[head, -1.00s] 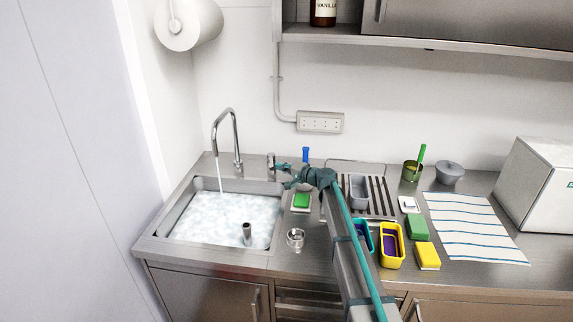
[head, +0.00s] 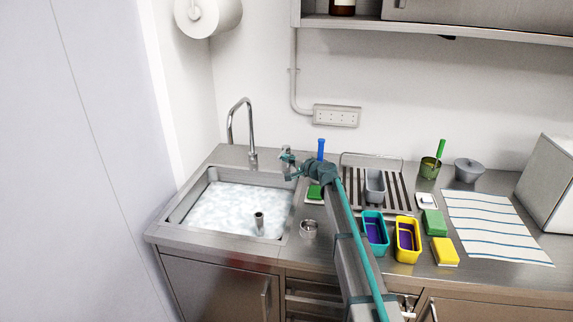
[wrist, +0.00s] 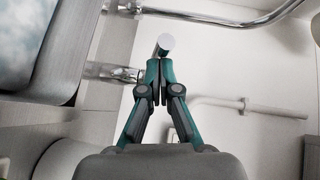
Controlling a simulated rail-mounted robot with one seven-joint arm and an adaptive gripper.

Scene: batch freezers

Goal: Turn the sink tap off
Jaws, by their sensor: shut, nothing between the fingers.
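The sink tap has a tall chrome gooseneck spout (head: 240,112) at the back of the sink (head: 178,212). No stream shows below its mouth. The basin holds pale, foamy-looking water (head: 228,207) with an upright pipe (head: 259,222) in it. A short chrome tap control (head: 285,151) stands right of the spout. My gripper (head: 290,165) is at this control and partly covers it. In the wrist view, my shut gripper (wrist: 160,62) has empty fingertips just below a round, pale-ended chrome piece (wrist: 166,42), apparently the control's lever. I cannot tell whether they touch.
A metal cup (head: 309,229) stands beside the sink. A drying rack, teal tub (head: 375,232) and yellow tub (head: 407,238) are further right. A shelf (head: 440,29) hangs above.

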